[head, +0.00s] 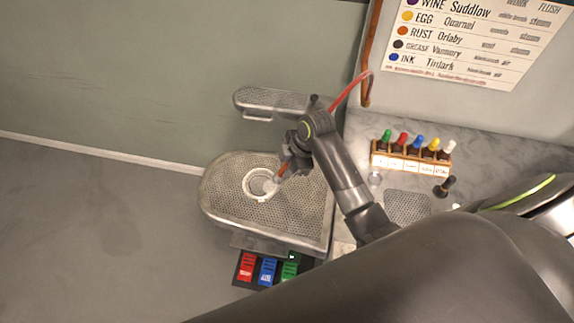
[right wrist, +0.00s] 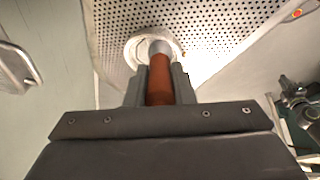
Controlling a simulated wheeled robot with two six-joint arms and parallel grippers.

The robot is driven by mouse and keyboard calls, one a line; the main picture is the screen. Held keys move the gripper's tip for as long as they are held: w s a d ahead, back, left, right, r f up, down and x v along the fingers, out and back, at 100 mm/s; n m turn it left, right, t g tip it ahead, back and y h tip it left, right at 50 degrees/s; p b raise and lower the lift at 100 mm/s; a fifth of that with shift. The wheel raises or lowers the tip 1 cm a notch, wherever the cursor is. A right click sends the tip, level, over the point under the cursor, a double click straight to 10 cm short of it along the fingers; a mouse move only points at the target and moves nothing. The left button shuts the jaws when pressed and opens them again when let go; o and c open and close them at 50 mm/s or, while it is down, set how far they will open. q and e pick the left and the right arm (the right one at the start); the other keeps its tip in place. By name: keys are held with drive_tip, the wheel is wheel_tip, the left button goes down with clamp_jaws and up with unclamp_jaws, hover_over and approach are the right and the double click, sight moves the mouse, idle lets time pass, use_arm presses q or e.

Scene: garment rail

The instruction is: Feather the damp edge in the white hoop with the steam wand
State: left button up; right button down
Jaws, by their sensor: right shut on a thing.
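The white hoop (head: 247,184) lies on the perforated board (head: 225,205) and looks like a pale ring. The steam wand (head: 282,171), reddish-brown with a pale tip, is held in my right gripper (head: 290,162), which is shut on it. In the head view the tip is over the right side of the hoop. In the right wrist view the wand (right wrist: 160,82) sits between the two fingers, its tip in front of the hoop (right wrist: 131,52). Whether the tip touches the hoop I cannot tell. Any damp edge is too small to make out.
A red hose (head: 350,88) runs up behind my right arm. A smaller perforated board (head: 270,100) is behind. A wooden rack of coloured bottles (head: 410,160) stands on the marbled counter at right. Red, blue and green pads (head: 267,270) are below the board's front edge.

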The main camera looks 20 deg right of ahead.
drive_tip(key=shift+w, duration=0.2)
drive_tip(key=shift+w, duration=0.15)
drive_tip(key=w+b, duration=0.1)
drive_tip(key=w, duration=0.3)
drive_tip(key=shift+w+a, duration=0.1)
drive_tip(key=shift+a, duration=0.05)
idle(0.6)
drive_tip(key=shift+w+a, duration=0.1)
drive_tip(key=shift+a, duration=0.05)
drive_tip(key=a, duration=0.2)
drive_tip(key=w+a, duration=0.1)
drive_tip(key=a, duration=0.1)
drive_tip(key=shift+a, duration=0.15)
idle(0.7)
